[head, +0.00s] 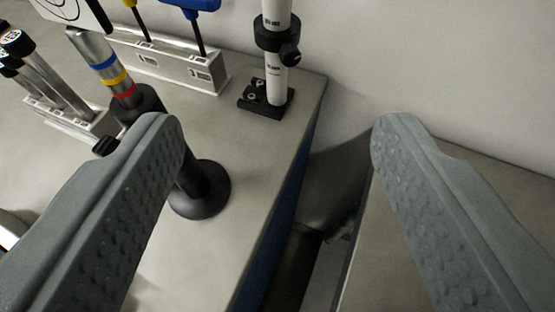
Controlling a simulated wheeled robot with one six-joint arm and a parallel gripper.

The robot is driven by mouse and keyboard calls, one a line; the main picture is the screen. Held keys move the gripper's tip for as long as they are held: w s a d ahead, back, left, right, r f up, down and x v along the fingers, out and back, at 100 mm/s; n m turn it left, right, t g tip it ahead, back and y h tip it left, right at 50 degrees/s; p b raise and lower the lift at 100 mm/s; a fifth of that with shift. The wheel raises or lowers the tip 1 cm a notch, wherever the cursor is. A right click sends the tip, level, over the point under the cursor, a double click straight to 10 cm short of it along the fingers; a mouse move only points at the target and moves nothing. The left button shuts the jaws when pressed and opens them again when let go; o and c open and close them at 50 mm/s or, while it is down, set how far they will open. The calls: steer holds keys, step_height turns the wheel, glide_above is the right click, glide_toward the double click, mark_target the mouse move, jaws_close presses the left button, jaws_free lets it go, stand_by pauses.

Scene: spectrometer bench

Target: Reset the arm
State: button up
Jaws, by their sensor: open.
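My gripper (277,135) shows in the head view as two grey textured fingers, one at the lower left and one at the lower right. They are wide apart with nothing between them. The left finger overlaps the view of the bench (262,140), and the right finger overlaps a second surface at the right. The open space between the fingers looks onto the bench's right edge and the gap beside it.
A black stand (205,190) holds a metal tube with coloured bands (108,70), partly behind the left finger. A white post (277,60) on a black base, a tool holder (165,62) and a rack with cylinders (75,118) stand on the bench. A dark gap (297,265) separates the bench from the right surface (385,265).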

stand_by(0.3)
steer(key=s+f+t, duration=0.1)
steer(key=s+t, duration=0.2)
steer(key=s, duration=2.6)
steer(key=shift+s+f+t, duration=0.3)
steer(key=shift+s+t, duration=0.1)
